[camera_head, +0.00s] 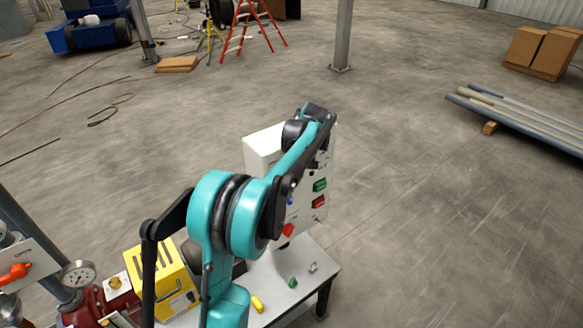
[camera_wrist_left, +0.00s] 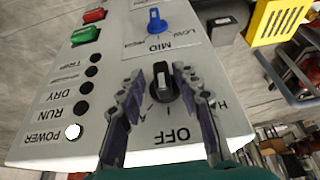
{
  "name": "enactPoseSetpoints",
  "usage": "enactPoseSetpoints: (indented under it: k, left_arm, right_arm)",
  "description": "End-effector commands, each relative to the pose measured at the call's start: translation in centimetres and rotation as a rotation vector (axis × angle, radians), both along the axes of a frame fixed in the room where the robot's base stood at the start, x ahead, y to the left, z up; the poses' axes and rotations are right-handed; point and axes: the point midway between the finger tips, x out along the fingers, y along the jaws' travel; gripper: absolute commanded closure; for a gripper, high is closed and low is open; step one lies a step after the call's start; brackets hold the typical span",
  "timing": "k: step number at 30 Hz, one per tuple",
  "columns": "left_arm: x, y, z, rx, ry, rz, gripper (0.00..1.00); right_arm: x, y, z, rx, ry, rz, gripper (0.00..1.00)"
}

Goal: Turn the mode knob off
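The control box (camera_head: 264,150) is white and stands on a table, largely hidden behind my left arm in the head view. In the left wrist view its panel (camera_wrist_left: 115,60) appears upside down. A black knob (camera_wrist_left: 163,82) there has an OFF label and partly covered labels around it. My left gripper (camera_wrist_left: 163,86) has its two fingers spread on either side of this knob, with small gaps seeming to show. I cannot tell for sure which label the knob points to. In the head view the gripper is hidden by the arm. My right gripper is not in view.
A blue knob (camera_wrist_left: 155,20) marked MID sits beside the black knob. Green (camera_wrist_left: 85,34) and red (camera_wrist_left: 94,15) buttons and a lit POWER lamp (camera_wrist_left: 73,131) share the panel. A yellow box (camera_head: 163,282) and gauge (camera_head: 78,273) stand left. Floor right of the table is clear.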

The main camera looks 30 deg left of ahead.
Motion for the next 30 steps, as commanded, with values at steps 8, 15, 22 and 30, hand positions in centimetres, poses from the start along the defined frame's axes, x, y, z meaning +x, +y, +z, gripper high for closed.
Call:
enactPoseSetpoints:
  k: [8, 15, 22, 30]
  left_arm:
    - [-0.1, 0.2, 0.0, 0.001, 0.001, 0.003, 0.64]
    - [-0.5, -1.0, 2.6, 0.000, 0.002, 0.001, 0.64]
    - [-1.2, -3.0, 7.3, 0.000, 0.002, 0.000, 0.64]
    - [-1.7, -4.3, 10.7, 0.000, 0.002, 0.001, 0.64]
  right_arm:
    - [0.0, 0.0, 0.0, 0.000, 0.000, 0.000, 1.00]
    - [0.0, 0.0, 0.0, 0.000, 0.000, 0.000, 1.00]
    - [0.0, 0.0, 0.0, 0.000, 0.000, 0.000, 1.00]
    - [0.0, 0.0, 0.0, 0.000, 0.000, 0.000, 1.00]
